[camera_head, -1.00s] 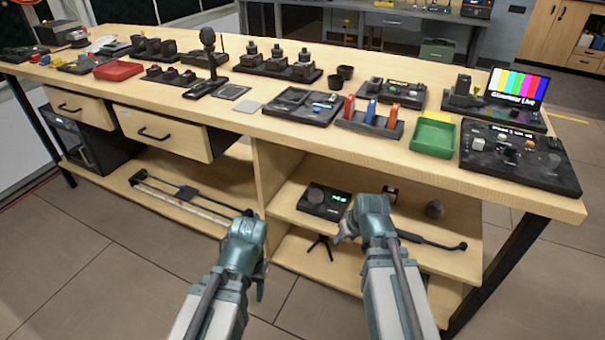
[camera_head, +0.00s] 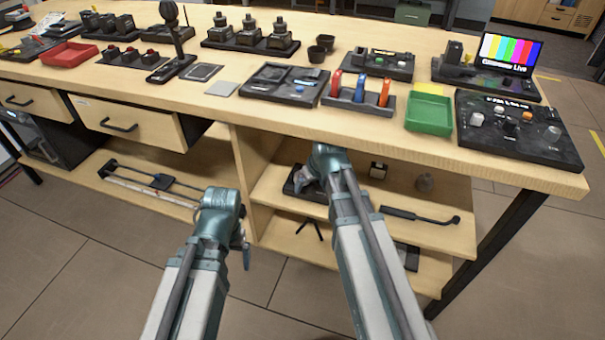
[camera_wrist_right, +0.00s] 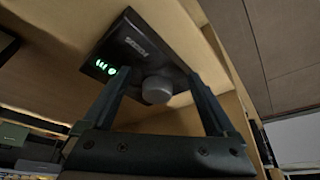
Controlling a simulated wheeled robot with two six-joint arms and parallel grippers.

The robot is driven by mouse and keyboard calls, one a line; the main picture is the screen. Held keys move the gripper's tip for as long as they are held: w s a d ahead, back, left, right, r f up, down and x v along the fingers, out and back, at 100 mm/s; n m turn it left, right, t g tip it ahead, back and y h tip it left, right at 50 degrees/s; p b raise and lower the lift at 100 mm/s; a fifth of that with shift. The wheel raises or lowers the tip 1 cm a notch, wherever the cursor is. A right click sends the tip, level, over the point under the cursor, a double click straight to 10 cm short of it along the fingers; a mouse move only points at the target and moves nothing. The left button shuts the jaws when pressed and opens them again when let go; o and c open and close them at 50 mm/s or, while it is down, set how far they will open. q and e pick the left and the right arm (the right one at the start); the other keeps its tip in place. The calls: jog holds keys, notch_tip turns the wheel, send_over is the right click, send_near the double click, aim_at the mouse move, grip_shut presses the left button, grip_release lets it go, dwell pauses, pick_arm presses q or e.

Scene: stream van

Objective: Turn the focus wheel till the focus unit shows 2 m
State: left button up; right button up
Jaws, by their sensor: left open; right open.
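The focus unit (camera_head: 290,184) lies on the upper shelf under the bench, mostly hidden behind my right arm. In the right wrist view it is a black box (camera_wrist_right: 145,45) with a lit green display (camera_wrist_right: 105,68); its small, slanted figures cannot be read. The grey round focus wheel (camera_wrist_right: 157,89) shows between the fingers of my right gripper (camera_wrist_right: 157,75). The fingers are spread, one on each side of the wheel; contact cannot be told. In the head view my right gripper (camera_head: 308,180) is at the shelf opening. My left gripper (camera_head: 246,250) is open and empty in front of the bench.
The bench top above carries a green tray (camera_head: 428,112), a switcher panel (camera_head: 520,128) and several other devices. A black handle-like bar (camera_head: 420,217) lies on the shelf right of my right arm. The upper shelf's divider (camera_head: 245,165) stands to the left. The floor in front is clear.

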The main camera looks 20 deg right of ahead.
jog(key=w, duration=0.5)
jog(key=shift+w+a, duration=0.35)
jog(key=shift+a, duration=0.05)
jog(key=shift+f+b, duration=0.6)
